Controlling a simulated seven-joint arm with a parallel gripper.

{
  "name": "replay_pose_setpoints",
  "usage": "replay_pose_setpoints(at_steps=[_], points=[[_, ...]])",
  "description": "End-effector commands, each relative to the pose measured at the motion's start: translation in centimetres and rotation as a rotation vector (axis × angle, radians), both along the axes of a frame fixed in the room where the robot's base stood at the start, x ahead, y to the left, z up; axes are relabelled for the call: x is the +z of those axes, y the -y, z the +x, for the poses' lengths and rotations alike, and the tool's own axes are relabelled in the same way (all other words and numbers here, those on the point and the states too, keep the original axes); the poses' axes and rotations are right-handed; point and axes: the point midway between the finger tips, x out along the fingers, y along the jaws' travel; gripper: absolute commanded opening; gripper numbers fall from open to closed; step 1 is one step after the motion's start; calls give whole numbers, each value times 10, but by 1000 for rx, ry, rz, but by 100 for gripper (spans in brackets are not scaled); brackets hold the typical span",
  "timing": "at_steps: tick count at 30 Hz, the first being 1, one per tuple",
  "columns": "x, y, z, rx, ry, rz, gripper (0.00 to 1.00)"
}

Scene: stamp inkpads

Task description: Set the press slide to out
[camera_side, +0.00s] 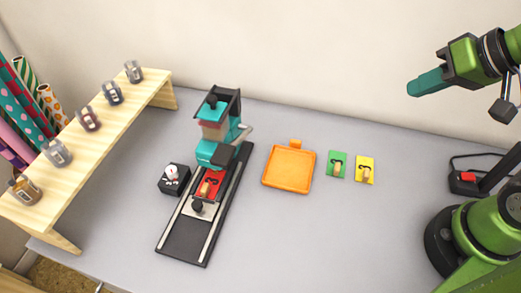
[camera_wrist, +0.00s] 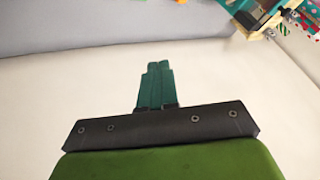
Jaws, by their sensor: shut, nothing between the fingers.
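The press (camera_side: 217,125), teal and dark grey, stands over a dark slide track (camera_side: 185,243) with two pale rails. A dark knob (camera_side: 197,206) stands just in front of the red plate. My gripper (camera_side: 412,89) is at the upper right, high above the table and far from the press. Its teal fingers are together and empty, as the wrist view also shows (camera_wrist: 155,85).
An orange tray (camera_side: 290,190), a green card (camera_side: 337,164) and a yellow card (camera_side: 364,170) lie right of the press. A black box (camera_side: 174,179) stands left of it. A wooden shelf (camera_side: 90,135) with several stamps runs along the left. The front table is clear.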

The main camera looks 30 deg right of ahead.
Motion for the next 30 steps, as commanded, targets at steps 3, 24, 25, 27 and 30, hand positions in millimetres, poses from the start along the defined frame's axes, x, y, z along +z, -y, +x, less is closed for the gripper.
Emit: replay_pose_setpoints(at_steps=[3, 24, 25, 27, 30], points=[[0, 0, 0, 0, 0, 0, 0], [-18, -122, 43, 590, -184, -242, 50], [-19, -136, 47, 671, -188, -287, 50], [-22, -170, 55, 869, -193, -395, 50], [-30, -223, 61, 1165, -182, -558, 50]])
